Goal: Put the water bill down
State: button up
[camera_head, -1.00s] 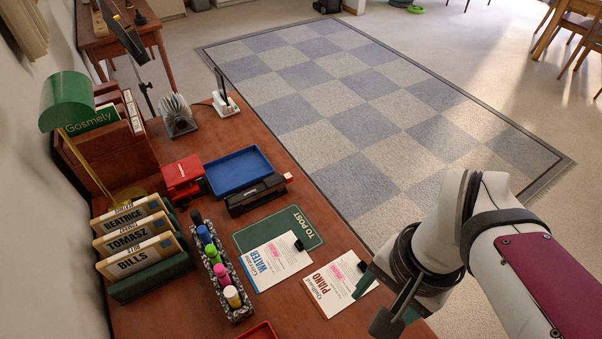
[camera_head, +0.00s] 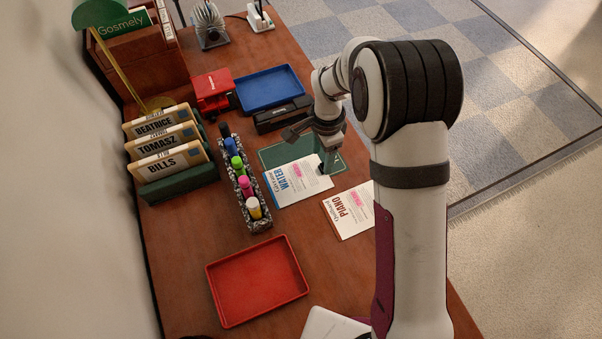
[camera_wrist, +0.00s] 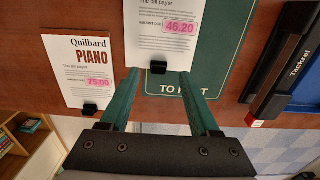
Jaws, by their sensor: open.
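The water bill (camera_head: 294,184) is a white sheet with a pink highlighted box, lying partly over the green TO POST mat (camera_head: 272,157) on the desk. In the wrist view, the lower part of the water bill (camera_wrist: 165,28) shows with a black clip (camera_wrist: 158,68) at its edge; the mat (camera_wrist: 213,55) shows beside it. My gripper (camera_wrist: 158,75) is open. Its two green fingers stand either side of the clip, with gaps between. In the head view, my gripper (camera_head: 325,160) is over the bill's clip end; finger contact cannot be told.
The piano bill (camera_head: 346,212) lies beside it with its own clip (camera_wrist: 90,109). Bare desk lies left of the red tray.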

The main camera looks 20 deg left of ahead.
aim_at(321, 166)
notch_tip(321, 166, down, 4)
jog(key=shift+s+r, duration=0.1)
jog(key=shift+r, duration=0.05)
grip_shut()
dwell(0.3)
